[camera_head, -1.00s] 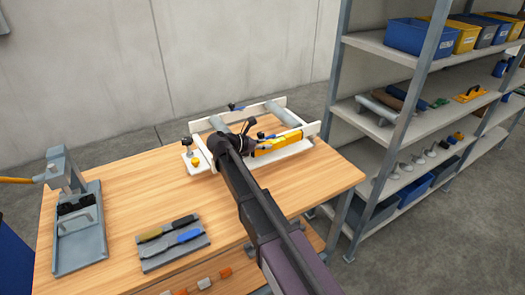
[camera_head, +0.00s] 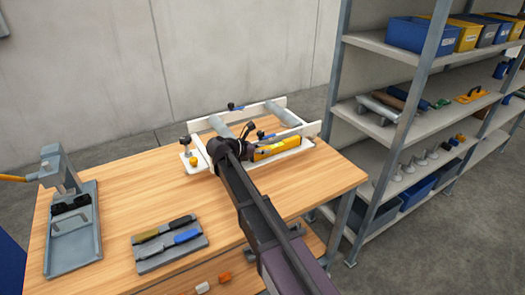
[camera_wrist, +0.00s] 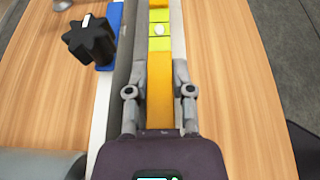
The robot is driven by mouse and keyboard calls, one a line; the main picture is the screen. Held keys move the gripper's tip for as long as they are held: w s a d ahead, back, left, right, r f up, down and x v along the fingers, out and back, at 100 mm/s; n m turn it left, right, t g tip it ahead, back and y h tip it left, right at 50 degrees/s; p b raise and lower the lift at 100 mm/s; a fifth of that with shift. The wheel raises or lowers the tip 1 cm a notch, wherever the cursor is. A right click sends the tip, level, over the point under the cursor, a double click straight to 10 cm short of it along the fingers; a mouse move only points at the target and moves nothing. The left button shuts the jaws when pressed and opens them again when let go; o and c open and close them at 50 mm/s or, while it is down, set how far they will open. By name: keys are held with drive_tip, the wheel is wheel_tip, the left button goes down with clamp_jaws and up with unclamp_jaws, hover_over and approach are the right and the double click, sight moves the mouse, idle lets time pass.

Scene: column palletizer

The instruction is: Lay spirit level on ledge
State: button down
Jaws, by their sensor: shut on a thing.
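The spirit level is a long yellow bar with a pale vial (camera_wrist: 159,30). In the wrist view it runs straight ahead between the two grey fingers of my gripper (camera_wrist: 160,78), which is shut on it. In the head view the yellow level (camera_head: 277,148) lies along the front side of a white frame, and my arm hides its left end and most of my gripper (camera_head: 238,149). The ledge appears to be the frame's white front strip (camera_head: 197,165). In the wrist view a grey-and-white rail (camera_wrist: 101,105) runs close along the level's left side. I cannot tell whether the level touches the ledge.
The frame carries grey rollers (camera_head: 283,115) and black knobs, one on a blue strip (camera_wrist: 102,40). A grey tray (camera_head: 168,246) with two handled tools and a grey press (camera_head: 72,235) stand on the wooden table (camera_head: 125,210). A loaded shelf rack (camera_head: 415,55) stands at the right.

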drive_tip(key=shift+f, duration=0.15)
drive_tip(key=c, duration=0.8)
unclamp_jaws()
drive_tip(key=shift+o, duration=0.2)
drive_tip(key=shift+s+a+r+p, duration=0.3)
drive_tip(key=shift+a+r, duration=0.05)
drive_tip(key=shift+r, duration=0.05)
drive_tip(key=p+v, duration=0.4)
drive_tip(key=v, duration=0.7)
drive_tip(key=shift+d, duration=0.1)
